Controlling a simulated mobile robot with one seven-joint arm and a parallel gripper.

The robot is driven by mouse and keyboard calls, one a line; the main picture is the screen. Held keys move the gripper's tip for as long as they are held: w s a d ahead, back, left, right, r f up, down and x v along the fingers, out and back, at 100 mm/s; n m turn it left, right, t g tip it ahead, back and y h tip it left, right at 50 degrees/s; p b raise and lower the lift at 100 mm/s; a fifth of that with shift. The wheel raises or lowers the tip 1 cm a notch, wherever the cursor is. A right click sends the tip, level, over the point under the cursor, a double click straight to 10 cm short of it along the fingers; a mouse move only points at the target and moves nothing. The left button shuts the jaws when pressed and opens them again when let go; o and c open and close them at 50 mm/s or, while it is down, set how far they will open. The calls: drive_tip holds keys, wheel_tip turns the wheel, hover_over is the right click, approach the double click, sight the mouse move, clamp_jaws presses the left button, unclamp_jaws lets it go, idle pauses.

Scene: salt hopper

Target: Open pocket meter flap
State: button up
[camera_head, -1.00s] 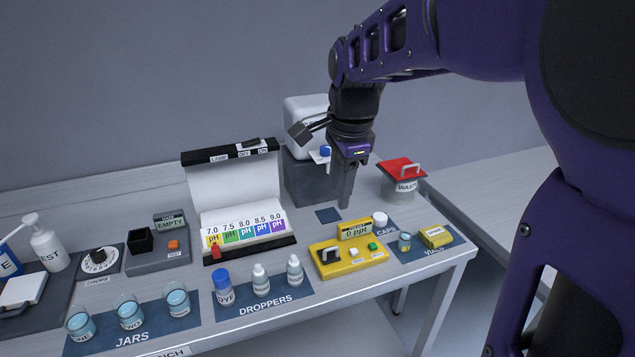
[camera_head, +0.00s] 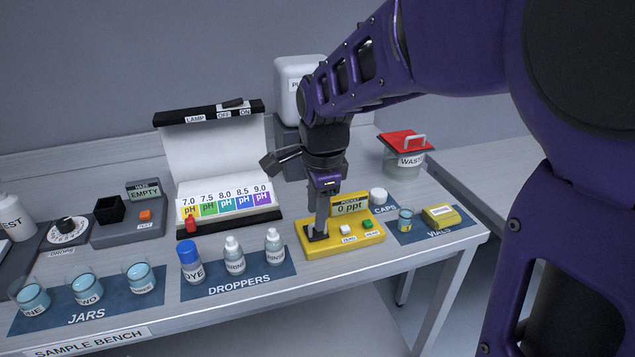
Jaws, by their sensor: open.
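The yellow pocket meter (camera_head: 362,243) stands near the front right of the bench. Its display (camera_head: 350,207) reads "0 ppt", and a white button (camera_head: 346,230) and a green button (camera_head: 368,224) sit on its top. The black flap part (camera_head: 310,236) is at its left end, partly hidden by my gripper. My gripper (camera_head: 318,232) points down with its fingertips right at this black part. I cannot tell whether the fingers touch the flap or whether it is raised.
Dropper bottles (camera_head: 233,256) stand close left of the meter. A vial (camera_head: 405,220), a white cap (camera_head: 378,196) and a yellow box (camera_head: 441,215) are to its right. The pH colour board (camera_head: 225,160) stands behind left, and the red-lidded waste bin (camera_head: 402,165) behind right.

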drive_tip(key=shift+w+f+b, duration=0.15)
drive_tip(key=shift+f+b, duration=0.2)
drive_tip(key=shift+f, duration=0.4)
clamp_jaws()
